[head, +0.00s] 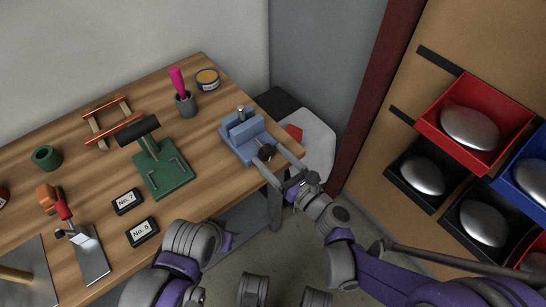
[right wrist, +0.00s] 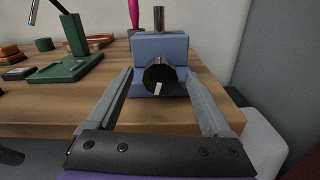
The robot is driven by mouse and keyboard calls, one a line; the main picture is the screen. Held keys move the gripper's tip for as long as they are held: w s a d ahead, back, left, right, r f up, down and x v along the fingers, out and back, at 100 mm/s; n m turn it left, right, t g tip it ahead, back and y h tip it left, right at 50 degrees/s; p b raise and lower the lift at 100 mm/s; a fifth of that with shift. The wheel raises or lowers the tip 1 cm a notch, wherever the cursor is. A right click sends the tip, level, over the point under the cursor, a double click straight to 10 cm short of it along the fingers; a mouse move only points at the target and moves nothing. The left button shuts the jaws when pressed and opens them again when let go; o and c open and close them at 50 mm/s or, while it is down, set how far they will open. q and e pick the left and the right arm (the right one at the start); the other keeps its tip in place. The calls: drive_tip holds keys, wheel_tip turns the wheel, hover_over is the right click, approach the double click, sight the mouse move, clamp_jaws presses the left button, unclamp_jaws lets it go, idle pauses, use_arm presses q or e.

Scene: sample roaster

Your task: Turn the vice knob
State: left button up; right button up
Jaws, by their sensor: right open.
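The blue vice (head: 240,138) stands at the right end of the wooden bench, and its black knob (head: 265,153) faces my right arm. My right gripper (head: 267,155) is open, with one finger on each side of the knob. In the right wrist view the knob (right wrist: 159,74) is round and dark with a white mark pointing down, centred between the two finger tips. A gap shows on both sides, so the fingers appear apart from it. The vice body (right wrist: 160,46) rises behind it. My left gripper is not in view.
The bench (head: 205,135) carries a green stand (head: 162,175), a grey cup with a pink-handled tool (head: 185,103), a tin (head: 207,79) and two labels. Bins (head: 475,125) hang at the right. A pale box (head: 312,140) stands beyond the bench's right end.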

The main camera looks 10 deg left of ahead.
clamp_jaws()
idle(0.3)
